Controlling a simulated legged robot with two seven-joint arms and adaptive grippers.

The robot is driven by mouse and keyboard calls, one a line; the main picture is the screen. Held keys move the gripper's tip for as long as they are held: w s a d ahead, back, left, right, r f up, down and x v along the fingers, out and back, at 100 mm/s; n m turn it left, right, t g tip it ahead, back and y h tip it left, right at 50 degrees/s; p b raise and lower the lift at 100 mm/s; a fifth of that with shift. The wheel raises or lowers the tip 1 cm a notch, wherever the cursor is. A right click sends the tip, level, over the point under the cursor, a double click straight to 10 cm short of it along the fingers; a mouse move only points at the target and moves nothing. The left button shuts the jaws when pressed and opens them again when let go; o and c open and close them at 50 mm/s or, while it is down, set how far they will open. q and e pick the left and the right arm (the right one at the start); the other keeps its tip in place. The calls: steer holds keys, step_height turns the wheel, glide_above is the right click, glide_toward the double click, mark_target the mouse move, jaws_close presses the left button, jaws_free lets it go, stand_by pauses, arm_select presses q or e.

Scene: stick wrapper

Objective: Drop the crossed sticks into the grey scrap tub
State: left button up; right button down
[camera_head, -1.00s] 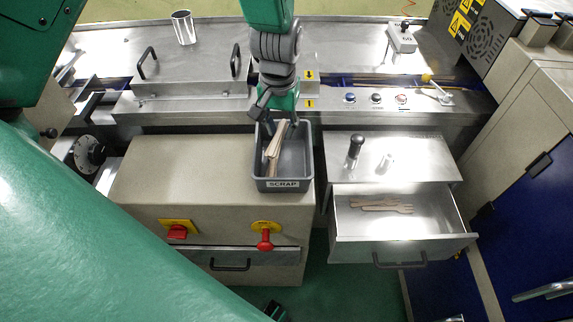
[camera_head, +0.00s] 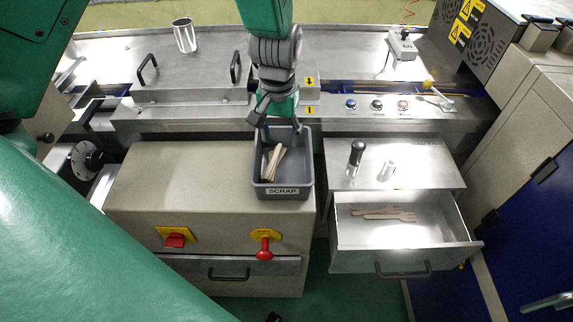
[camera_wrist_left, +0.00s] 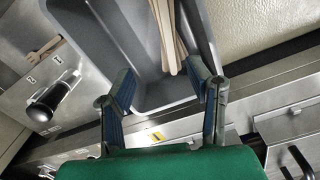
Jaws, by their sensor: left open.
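The wooden sticks (camera_head: 272,163) lie inside the grey scrap tub (camera_head: 284,192), slanting across each other near its left side. My left gripper (camera_head: 277,122) is open above the back part of the tub, apart from the sticks in the head view. In the left wrist view, the open fingers of the left gripper (camera_wrist_left: 162,80) stand apart near the rim of the tub (camera_wrist_left: 118,35). The sticks (camera_wrist_left: 168,35) lie beyond the fingertips there, their upper ends partly cut off by the frame edge. My right gripper is not in view.
An open metal drawer (camera_head: 405,235) right of the tub holds several wooden pieces (camera_head: 385,214). A black-handled tool (camera_head: 356,153) stands above it. A red knob (camera_head: 264,247) is below the tub. A metal cup (camera_head: 184,35) stands at the back left.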

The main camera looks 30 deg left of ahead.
arm_select(q)
step_height(320, 180, up, 11)
steer(key=shift+a+f, duration=0.2)
steer(key=shift+a, duration=0.05)
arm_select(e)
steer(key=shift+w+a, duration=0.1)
arm_select(q)
steer(key=shift+a, duration=0.2)
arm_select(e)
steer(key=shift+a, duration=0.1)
